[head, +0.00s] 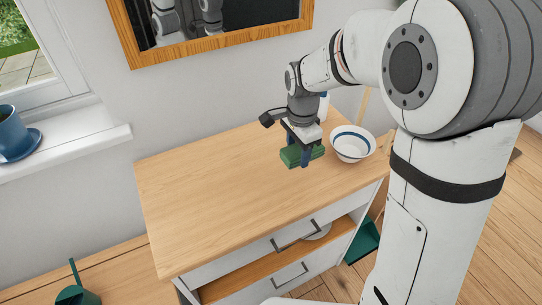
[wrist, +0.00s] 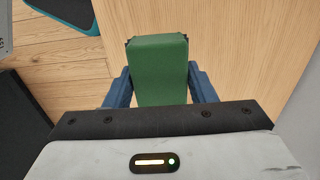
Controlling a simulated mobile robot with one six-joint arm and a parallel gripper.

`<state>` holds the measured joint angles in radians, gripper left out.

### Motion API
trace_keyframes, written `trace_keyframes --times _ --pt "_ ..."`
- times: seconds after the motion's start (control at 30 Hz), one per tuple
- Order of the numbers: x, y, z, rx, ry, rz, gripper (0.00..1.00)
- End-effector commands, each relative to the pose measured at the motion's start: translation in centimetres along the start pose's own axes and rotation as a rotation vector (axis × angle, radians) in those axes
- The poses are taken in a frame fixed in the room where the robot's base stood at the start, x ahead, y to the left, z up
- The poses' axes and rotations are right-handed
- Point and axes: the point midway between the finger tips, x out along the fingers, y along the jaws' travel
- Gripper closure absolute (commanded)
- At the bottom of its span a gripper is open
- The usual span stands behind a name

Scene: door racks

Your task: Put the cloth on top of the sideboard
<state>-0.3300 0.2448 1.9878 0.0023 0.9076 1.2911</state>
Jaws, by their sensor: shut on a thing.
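My gripper (head: 305,157) is over the right part of the sideboard's wooden top (head: 215,185). It is shut on a green folded cloth (head: 292,156), which is at or just above the top; I cannot tell whether it touches. In the wrist view the green cloth (wrist: 160,70) sits between the two blue fingers of my gripper (wrist: 160,88), with the wood of the sideboard top (wrist: 245,50) behind it.
A white bowl with a blue rim (head: 352,144) stands close to the right of the cloth. A white bottle, partly hidden, is behind my gripper. A framed mirror (head: 215,45) hangs above. The left and middle of the top are clear.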

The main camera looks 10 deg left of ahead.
Motion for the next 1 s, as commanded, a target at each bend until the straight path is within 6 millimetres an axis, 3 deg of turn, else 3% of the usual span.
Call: trace_keyframes --times 0.3,0.7,1.0 --pt "5.0 0.1 0.4 0.01 -0.001 0.005 0.71" --pt "9.3 0.1 0.3 0.01 -0.001 0.005 0.71" --pt "9.8 0.0 0.3 0.01 0.0 0.001 0.71"
